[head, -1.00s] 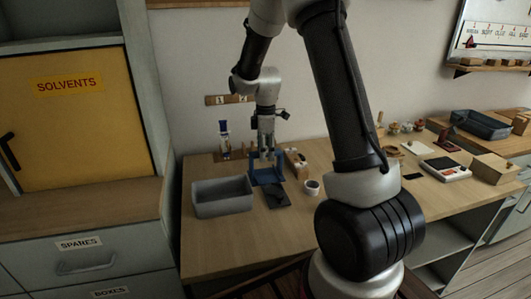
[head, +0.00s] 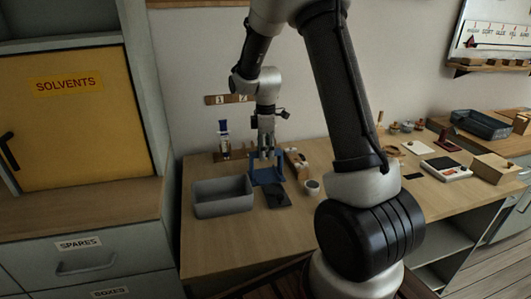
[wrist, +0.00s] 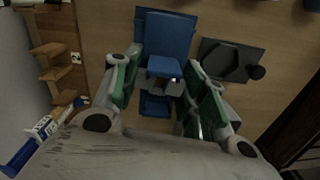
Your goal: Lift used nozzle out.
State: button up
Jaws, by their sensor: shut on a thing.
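My gripper (head: 266,152) points down over a blue stand (head: 267,177) on the bench. In the wrist view its green-padded fingers (wrist: 158,80) are on both sides of the blue stand (wrist: 167,32). A small, dark greyish part with a bright spot, seemingly the used nozzle (wrist: 173,81), shows between the fingers at the stand. My gripper is shut on it. The picture is too dark to show its full shape or whether it is clear of the stand.
A grey bin (head: 222,197) stands left of the blue stand. A dark plate (head: 277,196) lies in front, with a small round cup (head: 312,187) to its right. The bench front is clear.

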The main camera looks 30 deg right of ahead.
jog(key=shift+w+r, duration=0.15)
jog(key=shift+r, duration=0.6)
jog(key=shift+c, duration=0.5)
jog(key=shift+s+r, duration=0.35)
jog(key=shift+r, duration=0.55)
jog(key=shift+c, duration=0.5)
jog(key=shift+w, duration=0.2)
jog(key=shift+s+r, duration=0.1)
jog(key=shift+r, duration=2.35)
